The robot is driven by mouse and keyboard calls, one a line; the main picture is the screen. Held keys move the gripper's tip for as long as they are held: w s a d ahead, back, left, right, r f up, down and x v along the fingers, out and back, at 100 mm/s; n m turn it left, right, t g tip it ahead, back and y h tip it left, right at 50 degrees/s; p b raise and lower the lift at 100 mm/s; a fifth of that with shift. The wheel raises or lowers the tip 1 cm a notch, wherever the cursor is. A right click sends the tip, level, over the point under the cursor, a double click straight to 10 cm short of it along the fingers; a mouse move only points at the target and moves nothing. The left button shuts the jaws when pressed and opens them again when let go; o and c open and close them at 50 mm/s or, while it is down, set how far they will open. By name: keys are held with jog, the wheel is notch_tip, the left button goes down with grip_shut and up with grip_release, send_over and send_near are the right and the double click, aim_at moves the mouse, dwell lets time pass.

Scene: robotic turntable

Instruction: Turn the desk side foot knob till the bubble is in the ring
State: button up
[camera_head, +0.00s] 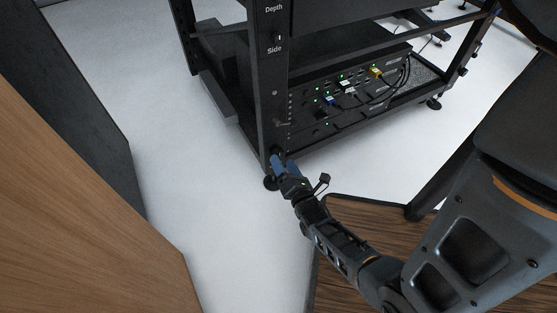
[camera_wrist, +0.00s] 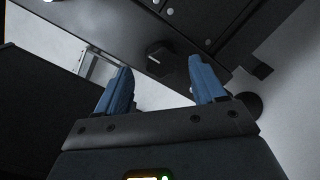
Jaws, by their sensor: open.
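A black equipment rack (camera_head: 268,80) stands on the white floor, its near corner post labelled "Depth" and "Side". A dark round foot (camera_head: 271,183) sits below that post. My gripper (camera_head: 281,161) is low at this post, just above the foot, its blue fingers spread. In the wrist view my gripper (camera_wrist: 160,64) is open and empty. A small dark knob-like piece (camera_wrist: 159,54) shows beyond and between the fingertips, apart from both; I cannot tell if it is the foot knob. A dark round disc (camera_wrist: 250,104) lies right of the right finger. I cannot make out a bubble or ring.
Networking gear with cables (camera_head: 350,90) fills the rack's lower shelf. A wooden panel (camera_head: 80,190) and a dark panel (camera_head: 85,95) stand at left. A brown wooden surface (camera_head: 335,285) lies under my arm. White floor is clear left of the rack.

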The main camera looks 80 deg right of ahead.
aim_at(280, 156)
jog(key=shift+b+x, duration=0.3)
jog(key=shift+x, duration=1.25)
jog(key=shift+s, duration=0.1)
jog(key=c, duration=1.1)
